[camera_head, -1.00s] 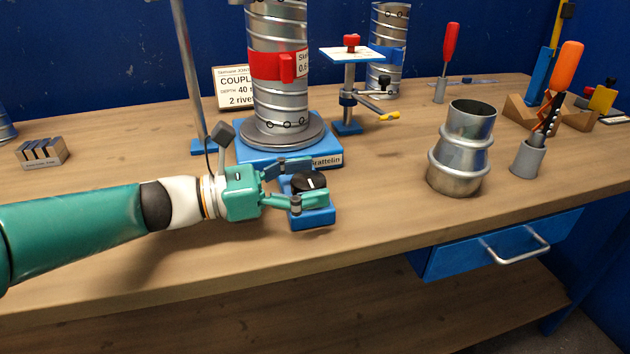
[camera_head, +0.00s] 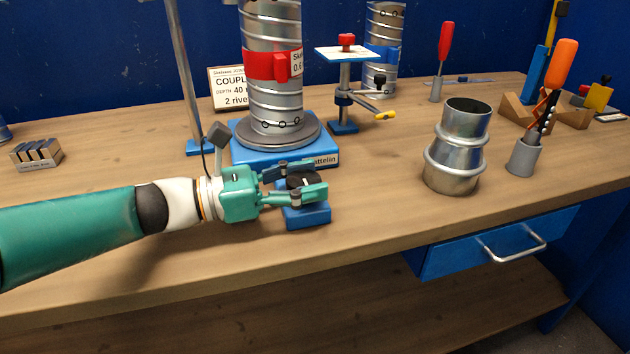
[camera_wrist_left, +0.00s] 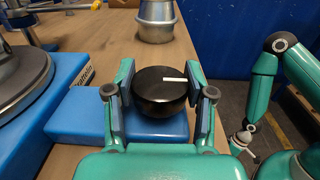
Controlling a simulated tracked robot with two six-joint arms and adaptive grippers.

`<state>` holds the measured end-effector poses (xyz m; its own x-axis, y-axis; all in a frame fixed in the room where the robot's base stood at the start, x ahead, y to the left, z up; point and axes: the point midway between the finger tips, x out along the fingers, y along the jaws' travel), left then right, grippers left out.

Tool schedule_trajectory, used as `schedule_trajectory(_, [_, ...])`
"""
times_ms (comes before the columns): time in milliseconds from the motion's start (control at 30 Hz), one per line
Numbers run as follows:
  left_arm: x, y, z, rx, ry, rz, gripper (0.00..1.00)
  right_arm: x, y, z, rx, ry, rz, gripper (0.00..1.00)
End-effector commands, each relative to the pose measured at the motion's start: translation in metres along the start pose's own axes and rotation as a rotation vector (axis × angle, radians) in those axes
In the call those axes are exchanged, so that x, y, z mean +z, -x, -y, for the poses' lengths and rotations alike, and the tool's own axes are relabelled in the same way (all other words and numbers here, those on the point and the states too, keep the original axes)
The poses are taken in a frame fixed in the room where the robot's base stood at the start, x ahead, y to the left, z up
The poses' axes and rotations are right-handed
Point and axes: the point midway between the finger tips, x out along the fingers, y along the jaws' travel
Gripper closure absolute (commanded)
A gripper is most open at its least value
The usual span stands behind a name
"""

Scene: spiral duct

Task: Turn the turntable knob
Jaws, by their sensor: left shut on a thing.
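The turntable knob is a round black knob (camera_wrist_left: 161,92) with a white pointer line, on a blue block (camera_wrist_left: 122,124) at the front of the turntable base. In the wrist view the white line points right. The knob also shows in the head view (camera_head: 302,179), partly covered by the fingers. My left gripper (camera_head: 308,180) is shut on the knob, one finger on each side; both fingers flank it in the wrist view (camera_wrist_left: 161,88). The turntable (camera_head: 277,135) carries a spiral duct (camera_head: 275,98) with a red clamp. My right arm (camera_wrist_left: 268,75) shows in the wrist view; its gripper is unclear.
A metal pole (camera_head: 184,80) stands left of the duct. A small stand (camera_head: 345,100) with a white plate is behind. A metal coupling (camera_head: 455,150) and a grey holder (camera_head: 524,157) with an orange-handled tool stand right. The bench front is clear.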

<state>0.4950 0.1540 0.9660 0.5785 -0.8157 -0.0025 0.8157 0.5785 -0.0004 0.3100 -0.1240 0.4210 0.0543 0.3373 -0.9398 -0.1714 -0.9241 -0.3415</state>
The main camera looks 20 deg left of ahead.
Motion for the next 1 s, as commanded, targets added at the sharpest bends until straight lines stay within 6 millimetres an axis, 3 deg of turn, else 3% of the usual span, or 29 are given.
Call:
schedule_trajectory(633, [-0.002,0.003,-0.002,0.122,-0.003,0.000,0.81,0.000,-0.016,-0.006,0.000,0.000,0.000,0.60])
schedule_trajectory(1000, [-0.006,0.003,0.001,0.365,-0.005,0.010,0.81,0.000,-0.068,-0.025,0.000,0.000,0.000,0.60])
